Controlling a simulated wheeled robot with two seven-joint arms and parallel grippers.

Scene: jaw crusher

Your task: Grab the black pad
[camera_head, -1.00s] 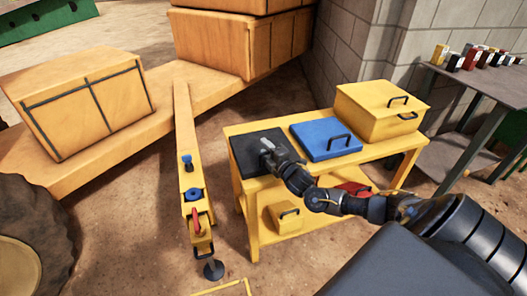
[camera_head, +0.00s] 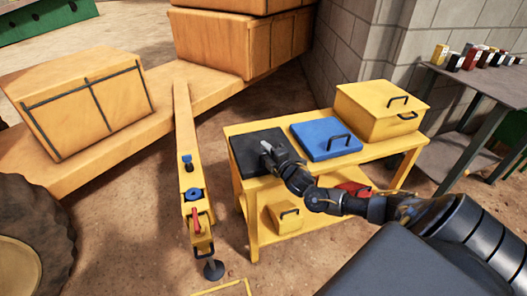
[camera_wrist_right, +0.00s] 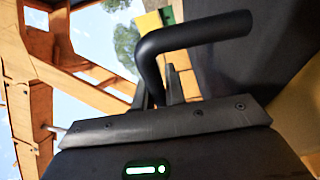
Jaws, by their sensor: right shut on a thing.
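The black pad (camera_head: 248,152) is a dark flat slab at the left end of the yellow table's top. My right gripper (camera_head: 267,148) is over its middle and hides part of it. In the right wrist view, the pad's bent black handle (camera_wrist_right: 195,36) passes between my right fingers (camera_wrist_right: 161,88), which are shut on it. The pad's dark face (camera_wrist_right: 240,70) shows behind the handle. I cannot tell whether the pad is clear of the table. My left gripper is not in view.
The yellow table (camera_head: 258,187) also holds a blue pad (camera_head: 312,137) with a handle and a yellow box (camera_head: 375,112). A smaller yellow box (camera_head: 284,216) and a red thing (camera_head: 353,188) sit lower down. A long yellow beam (camera_head: 185,130) stands to the left.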

